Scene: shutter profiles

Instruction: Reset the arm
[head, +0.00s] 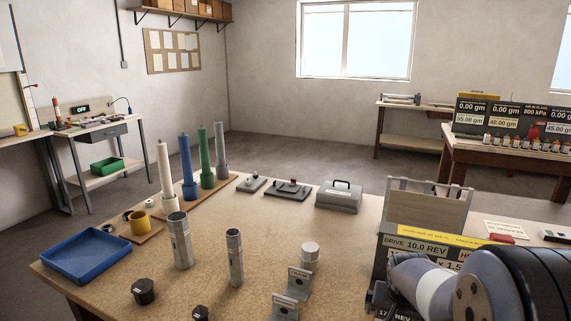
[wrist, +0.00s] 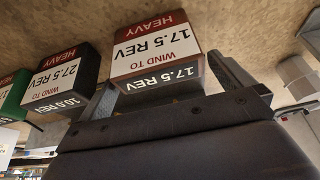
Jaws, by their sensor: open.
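My gripper (wrist: 165,80) shows in the wrist view with its two dark fingers apart. A box marked HEAVY, WIND TO 17.5 REV (wrist: 155,48), with a dark red and white face, appears between or just beyond the fingers. I cannot tell whether either finger touches it. A similar box marked 27.5 REV (wrist: 62,78) stands to its left. In the head view my arm fills the lower right, and my gripper cannot be made out there.
The workbench (head: 110,262) holds a blue tray (head: 88,256), a yellow cup (head: 138,222), grey tubes (head: 180,240), upright coloured rods (head: 188,165) and a grey case (head: 339,197). A machine marked DRIVE 10.0 REV (head: 412,244) stands close to my arm. Bare bench shows mid-table.

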